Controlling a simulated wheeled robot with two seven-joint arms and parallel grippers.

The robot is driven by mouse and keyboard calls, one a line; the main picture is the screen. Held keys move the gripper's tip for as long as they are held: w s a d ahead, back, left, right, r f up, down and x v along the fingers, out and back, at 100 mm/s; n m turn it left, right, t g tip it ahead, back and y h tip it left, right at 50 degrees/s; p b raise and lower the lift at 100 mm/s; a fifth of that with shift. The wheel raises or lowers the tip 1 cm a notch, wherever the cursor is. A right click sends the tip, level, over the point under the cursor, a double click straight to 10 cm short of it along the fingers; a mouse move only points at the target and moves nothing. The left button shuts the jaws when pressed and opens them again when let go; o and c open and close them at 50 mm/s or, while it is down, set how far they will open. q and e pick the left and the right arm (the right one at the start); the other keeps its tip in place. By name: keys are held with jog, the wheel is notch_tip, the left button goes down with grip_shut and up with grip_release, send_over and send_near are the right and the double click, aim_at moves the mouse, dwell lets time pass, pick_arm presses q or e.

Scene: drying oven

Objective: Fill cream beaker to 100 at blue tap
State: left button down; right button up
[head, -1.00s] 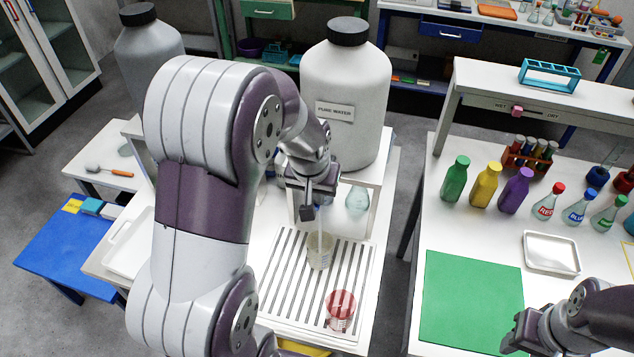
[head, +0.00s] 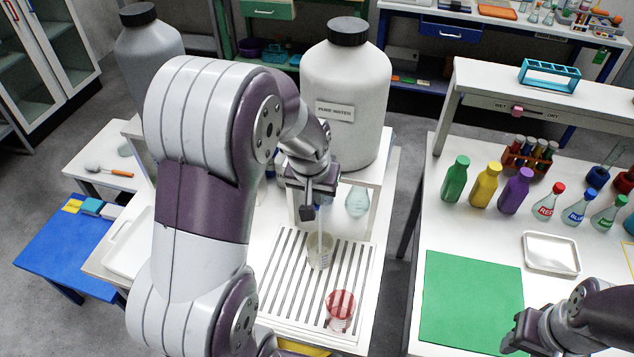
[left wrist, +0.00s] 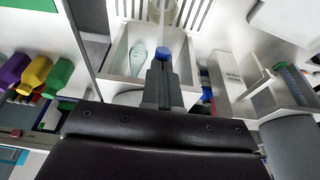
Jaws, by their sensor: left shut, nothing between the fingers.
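The cream beaker (head: 320,256) stands upright on the slatted drain tray (head: 275,300), under the tap. A pale, thin stream of water (head: 319,222) runs down into it. The water level and marks are too small to read. My left gripper (head: 318,208) is shut and empty in front of the pure water tank (head: 345,100), above the beaker. The blue tap (left wrist: 163,54) shows in the left wrist view, right at the tips of my shut left fingers (left wrist: 161,70); in the head view the gripper hides it. My right gripper (head: 513,333) is at the lower right, its opening unclear.
A beaker with red contents (head: 340,305) stands near the tray's front. A green mat (head: 470,300), a white tray (head: 552,252) and several coloured bottles (head: 485,186) are on the right table. A gap of floor separates the two tables.

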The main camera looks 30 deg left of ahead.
pick_arm(q)
jog(key=shift+r, duration=0.15)
pick_arm(e)
jog(key=shift+r, duration=0.15)
dwell(0.5)
pick_arm(q)
jog(key=shift+r+p, duration=0.65)
jog(key=shift+p, duration=0.15)
pick_arm(e)
jog(key=shift+r, duration=0.6)
pick_arm(q)
jog(key=shift+r, duration=0.25)
notch_tip(320, 180, up, 4)
jog(key=p, duration=0.4)
jog(key=shift+r, duration=0.25)
jog(key=b+v, duration=0.1)
jog(key=v, duration=0.8)
jog(key=shift+s+b, duration=0.4)
pick_arm(e)
jog(key=shift+s+d+r, duration=0.1)
jog(key=shift+s+r, duration=0.25)
jog(key=shift+r, duration=0.25)
jog(key=shift+s+r, duration=0.35)
jog(key=shift+r, duration=0.2)
pick_arm(q)
jog(key=shift+w+d, duration=0.1)
jog(key=shift+w, duration=0.05)
